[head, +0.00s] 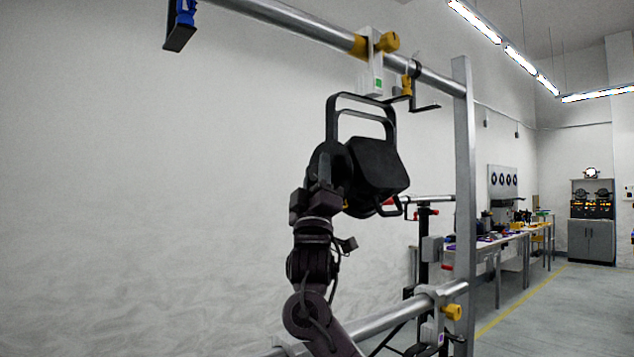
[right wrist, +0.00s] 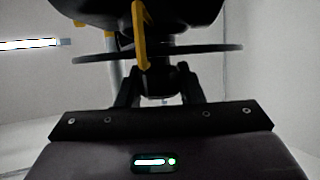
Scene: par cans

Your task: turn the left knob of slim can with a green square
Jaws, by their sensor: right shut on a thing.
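The slim can (head: 376,168) is a black body hanging in a black yoke (head: 360,98) from the upper pipe. A white clamp with a green square (head: 377,84) and a yellow knob (head: 389,42) holds the yoke. My right gripper (head: 335,168) is at the can's left side, its fingers mostly hidden against the dark parts. In the right wrist view, my right gripper (right wrist: 160,92) has its two fingers on either side of a dark round knob (right wrist: 158,78), shut on it. The flat yoke bar (right wrist: 200,51) and can body lie just beyond. My left gripper is out of view.
The upper pipe (head: 300,25) runs to an upright metal post (head: 463,170). Another bracket with a blue clamp (head: 185,12) hangs at upper left. A lower pipe (head: 400,313) passes near my right arm. Workbenches (head: 500,240) stand at far right.

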